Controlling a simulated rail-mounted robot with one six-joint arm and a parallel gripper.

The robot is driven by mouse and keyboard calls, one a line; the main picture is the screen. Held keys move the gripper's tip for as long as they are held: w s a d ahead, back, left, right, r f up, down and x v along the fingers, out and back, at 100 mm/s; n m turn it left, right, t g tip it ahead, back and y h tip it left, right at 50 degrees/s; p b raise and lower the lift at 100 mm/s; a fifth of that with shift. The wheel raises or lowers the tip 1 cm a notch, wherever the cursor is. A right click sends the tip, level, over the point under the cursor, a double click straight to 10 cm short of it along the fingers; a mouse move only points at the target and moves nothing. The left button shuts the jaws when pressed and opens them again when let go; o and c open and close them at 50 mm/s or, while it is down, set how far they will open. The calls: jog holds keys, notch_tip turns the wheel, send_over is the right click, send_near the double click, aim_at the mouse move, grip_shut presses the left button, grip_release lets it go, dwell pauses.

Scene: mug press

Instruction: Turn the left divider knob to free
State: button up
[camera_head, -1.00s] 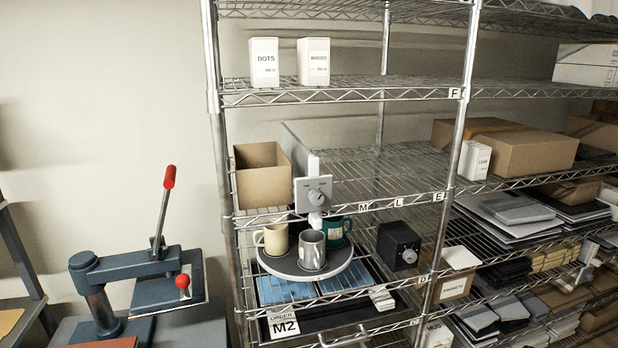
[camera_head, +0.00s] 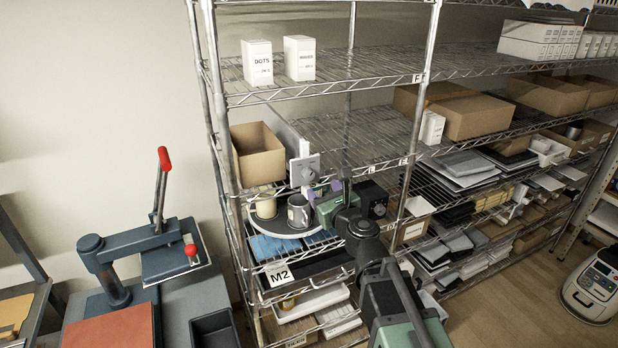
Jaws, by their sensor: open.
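The left divider is an upright grey panel (camera_head: 290,138) on the shelf, right of an open cardboard box. A square grey plate at its front end carries the round knob (camera_head: 306,173). The knob's pointer is too small to read. My gripper (camera_head: 324,191) is open, its two purple fingertips apart. In the picture it shows just below and right of the knob plate, in front of the rack. No contact with the knob is visible, and the depth between them is hard to tell.
The cardboard box (camera_head: 258,158) stands left of the divider. Below, a round tray (camera_head: 262,232) bears a cream mug (camera_head: 266,206) and a grey mug (camera_head: 298,211). A black box with a dial (camera_head: 373,198) is behind my arm. A lever press (camera_head: 150,255) stands left.

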aim_at(310, 176)
jog(key=x, duration=0.8)
jog(key=shift+s+a, duration=0.1)
jog(key=shift+s, duration=0.05)
jog(key=c, duration=0.9)
